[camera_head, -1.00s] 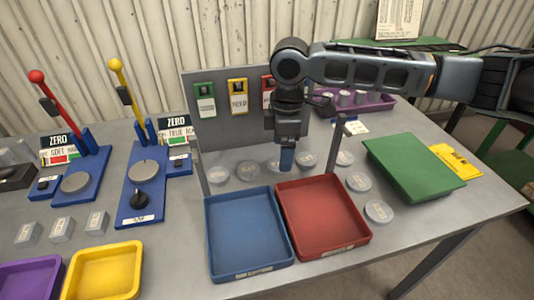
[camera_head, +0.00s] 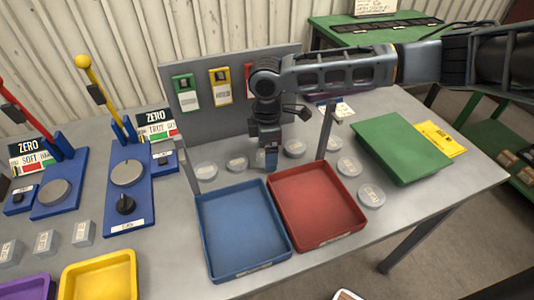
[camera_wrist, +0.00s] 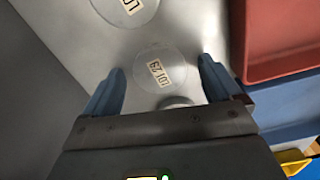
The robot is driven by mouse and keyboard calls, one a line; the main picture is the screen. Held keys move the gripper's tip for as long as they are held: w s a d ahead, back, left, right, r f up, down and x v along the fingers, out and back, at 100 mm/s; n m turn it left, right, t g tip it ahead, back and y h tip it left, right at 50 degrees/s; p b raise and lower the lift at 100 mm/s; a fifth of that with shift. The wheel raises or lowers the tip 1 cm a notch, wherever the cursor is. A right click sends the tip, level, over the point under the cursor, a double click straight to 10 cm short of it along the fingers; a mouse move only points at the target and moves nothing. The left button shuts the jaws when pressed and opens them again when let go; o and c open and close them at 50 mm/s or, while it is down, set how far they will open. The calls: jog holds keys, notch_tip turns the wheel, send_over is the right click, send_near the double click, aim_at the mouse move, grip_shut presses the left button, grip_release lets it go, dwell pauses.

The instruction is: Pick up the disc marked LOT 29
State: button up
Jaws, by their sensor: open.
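The disc marked LOT 29 (camera_wrist: 160,68) is clear and round with a pale label. In the wrist view it lies flat on the grey table, between and beyond my two fingertips. My gripper (camera_wrist: 158,80) is open, with a blue finger on either side and nothing held. In the head view my gripper (camera_head: 270,160) points down over the row of discs behind the trays. There I cannot read which disc is LOT 29, and the gripper hides part of the row.
Another LOT disc (camera_wrist: 125,8) lies close by in the wrist view, and a partly hidden one (camera_wrist: 178,102) is nearer the palm. The red tray (camera_head: 318,235) and blue tray (camera_head: 243,265) stand in front. A grey upright panel (camera_head: 215,122) stands behind. A green block (camera_head: 400,148) lies right.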

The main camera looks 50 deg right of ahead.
jog(key=shift+f, duration=0.1)
jog(key=shift+c, duration=0.2)
jog(key=c, duration=1.4)
